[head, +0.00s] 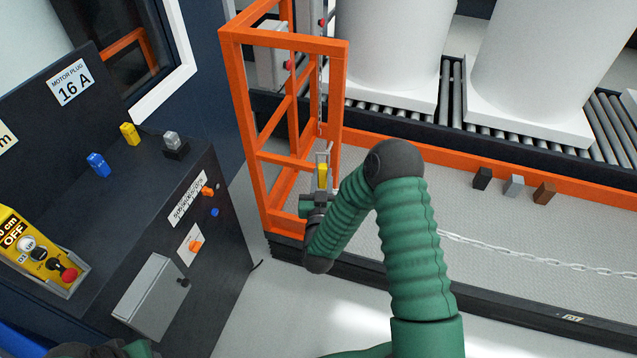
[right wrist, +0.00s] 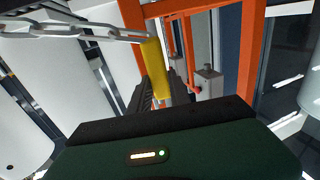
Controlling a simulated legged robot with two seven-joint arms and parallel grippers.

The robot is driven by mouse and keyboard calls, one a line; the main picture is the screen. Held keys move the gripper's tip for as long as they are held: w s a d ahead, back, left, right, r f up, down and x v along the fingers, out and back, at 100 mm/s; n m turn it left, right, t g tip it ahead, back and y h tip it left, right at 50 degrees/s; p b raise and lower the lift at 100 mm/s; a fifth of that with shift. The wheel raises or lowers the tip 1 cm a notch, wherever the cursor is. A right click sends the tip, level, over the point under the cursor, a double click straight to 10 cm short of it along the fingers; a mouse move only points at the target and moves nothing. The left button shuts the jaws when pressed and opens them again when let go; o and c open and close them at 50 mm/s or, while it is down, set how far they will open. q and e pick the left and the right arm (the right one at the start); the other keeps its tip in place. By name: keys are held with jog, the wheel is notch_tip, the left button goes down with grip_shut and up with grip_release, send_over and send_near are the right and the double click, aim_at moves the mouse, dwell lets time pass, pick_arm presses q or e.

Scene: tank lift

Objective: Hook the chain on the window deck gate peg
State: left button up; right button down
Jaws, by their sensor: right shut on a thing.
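My right gripper (head: 320,196) is shut on a yellow chain end piece (head: 322,174), beside the orange gate frame (head: 337,90). In the right wrist view the yellow piece (right wrist: 156,68) stands between the dark fingers (right wrist: 158,98). The chain (right wrist: 85,33) runs from near its top to the left. In the head view the pale chain (head: 540,260) stretches right over the deck and passes behind my green arm. The orange frame also shows behind the yellow piece in the wrist view (right wrist: 250,50). I cannot make out the peg clearly.
A dark control cabinet (head: 225,255) with knobs and plugs stands at left. White tanks (head: 385,50) stand on a roller conveyor (head: 455,95) behind an orange rail (head: 430,155). Several small blocks (head: 514,186) sit by the rail. The grey deck right of my arm is mostly clear.

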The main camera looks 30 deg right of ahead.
pick_arm(q)
jog(key=shift+d+f+b, duration=0.35)
jog(key=shift+f+b, duration=0.35)
pick_arm(e)
jog(key=w+d, duration=0.1)
jog(key=d, duration=0.1)
jog(key=w+d+f, duration=0.1)
jog(key=w+d, duration=0.1)
jog(key=shift+d+f, duration=0.1)
jog(key=shift+f, duration=0.1)
pick_arm(q)
jog(key=shift+a, duration=0.1)
pick_arm(e)
jog(key=c, duration=1.1)
grip_release()
